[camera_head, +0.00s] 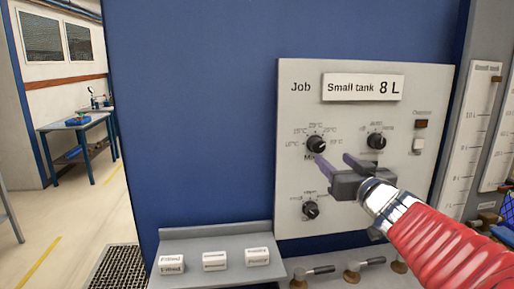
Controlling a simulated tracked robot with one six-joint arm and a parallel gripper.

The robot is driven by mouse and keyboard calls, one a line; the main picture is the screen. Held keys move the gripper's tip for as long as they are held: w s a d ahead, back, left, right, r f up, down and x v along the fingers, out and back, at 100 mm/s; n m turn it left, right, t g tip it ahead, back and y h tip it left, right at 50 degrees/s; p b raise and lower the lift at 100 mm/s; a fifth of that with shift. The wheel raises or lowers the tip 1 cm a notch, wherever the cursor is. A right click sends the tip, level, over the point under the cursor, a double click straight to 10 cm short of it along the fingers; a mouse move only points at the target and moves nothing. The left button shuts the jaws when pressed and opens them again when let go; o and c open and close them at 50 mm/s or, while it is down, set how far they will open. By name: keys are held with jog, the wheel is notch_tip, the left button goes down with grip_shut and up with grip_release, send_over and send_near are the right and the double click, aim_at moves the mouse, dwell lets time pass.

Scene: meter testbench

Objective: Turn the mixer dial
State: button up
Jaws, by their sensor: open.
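The mixer dial (316,144) is a black round knob at the upper left of the grey panel (296,120). Temperature marks in °C arc around it, and a label starting "Mi" shows below it, partly covered by my gripper. Its pointer is too small to read surely. My gripper (337,160) is open in front of the panel, with its two dark fingers toward it. The left fingertip is just below and right of the mixer dial and overlaps its label. I cannot tell the depth gap. Nothing shows between the fingers.
Another dial (376,141) sits to the right, and a third (310,210) below. A switch (418,145) is at the panel's right. A sign (363,88) reads "Small tank 8 L". Lever valves (318,270) and a ledge with labelled blocks (215,261) lie below.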

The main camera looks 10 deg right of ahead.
aim_at(319, 148)
jog(key=shift+w, duration=5)
jog(key=c, duration=1)
